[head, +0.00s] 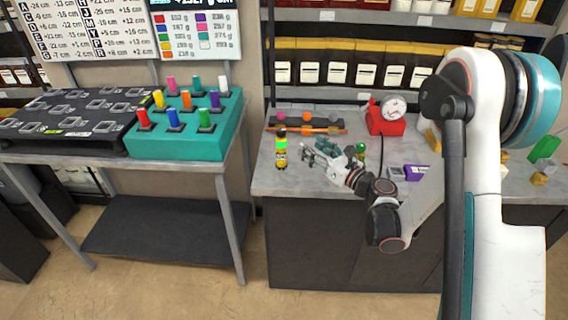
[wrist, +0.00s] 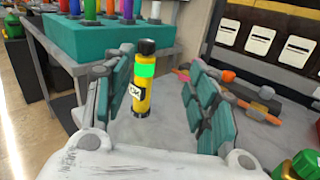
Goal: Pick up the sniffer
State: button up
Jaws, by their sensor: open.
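The sniffer appears to be the upright yellow and black cylinder with a bright green band (head: 281,149). It stands on the grey counter (head: 268,184) near its left end. In the wrist view the yellow cylinder (wrist: 143,82) stands between and beyond my two open fingers, with a white label on its side. My gripper (head: 312,153) is open and empty, to the right of the cylinder in the head view. My gripper also shows in the wrist view (wrist: 160,100), with teal pads on both sides. No finger visibly touches the cylinder.
A teal block (head: 175,146) with several coloured pegs stands on the left table. An orange bar with balls (head: 306,129) lies behind the cylinder. A red gauge (head: 384,122) stands further right. A small green-topped object (head: 360,152) is beside my gripper. Floor between the tables is clear.

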aim_at(285, 142)
jog(key=shift+n+g+y, duration=0.3)
jog(key=shift+n+g, duration=0.1)
jog(key=shift+n, duration=0.5)
jog(key=w+a+f, duration=0.1)
jog(key=a, duration=0.1)
jog(key=w+a+f+b, duration=0.1)
jog(key=w+a, duration=0.1)
jog(key=w+a+f, duration=0.1)
jog(key=a, duration=0.1)
jog(key=shift+w+a+f+b, duration=0.1)
jog(key=shift+w+a+b, duration=0.15)
jog(key=shift+a+b, duration=0.1)
jog(key=shift+b+x, duration=1.05)
jog(key=shift+x, duration=1.65)
jog(key=shift+d, duration=0.1)
grip_shut()
